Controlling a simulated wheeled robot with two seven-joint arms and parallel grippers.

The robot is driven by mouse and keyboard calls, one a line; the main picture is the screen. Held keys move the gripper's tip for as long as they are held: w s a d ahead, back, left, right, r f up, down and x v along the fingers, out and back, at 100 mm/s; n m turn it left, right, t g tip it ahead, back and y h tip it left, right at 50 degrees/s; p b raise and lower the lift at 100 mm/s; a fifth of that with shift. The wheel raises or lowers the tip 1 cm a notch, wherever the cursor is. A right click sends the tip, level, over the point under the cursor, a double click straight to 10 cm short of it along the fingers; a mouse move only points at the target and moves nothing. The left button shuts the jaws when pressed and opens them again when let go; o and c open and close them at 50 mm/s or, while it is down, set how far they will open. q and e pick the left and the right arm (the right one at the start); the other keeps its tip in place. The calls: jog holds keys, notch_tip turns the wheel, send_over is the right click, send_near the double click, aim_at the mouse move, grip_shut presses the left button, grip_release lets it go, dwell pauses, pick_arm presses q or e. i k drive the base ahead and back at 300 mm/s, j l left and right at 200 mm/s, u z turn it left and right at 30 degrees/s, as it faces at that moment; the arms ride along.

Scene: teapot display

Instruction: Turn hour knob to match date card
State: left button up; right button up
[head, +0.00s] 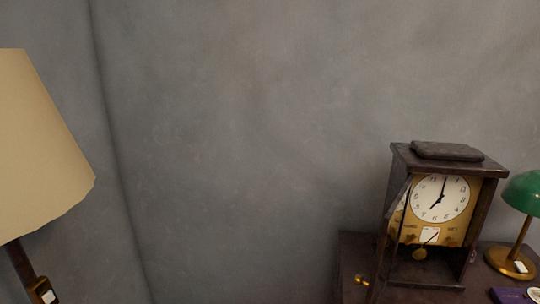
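A dark wooden clock (486,215) stands upright at the lower right on a dark cabinet. Its white dial (455,193) has black hands, one pointing nearly straight up and the other down to the left. Below the dial is a gold panel with a small white card (430,234); its writing is too small to read. A round brass pendulum bob (420,254) hangs beneath. A narrow panel at the clock's left front looks like an open door. I cannot tell which part is the hour knob. Neither of my grippers is in view.
A brass knob (361,281) shows left of the clock. A green-shaded brass lamp (524,192) stands to its right, with a purple item (510,296) in front. A large beige lampshade (40,140) fills the left edge. The grey wall between is bare.

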aim_at(451, 242)
jog(key=z, duration=1.25)
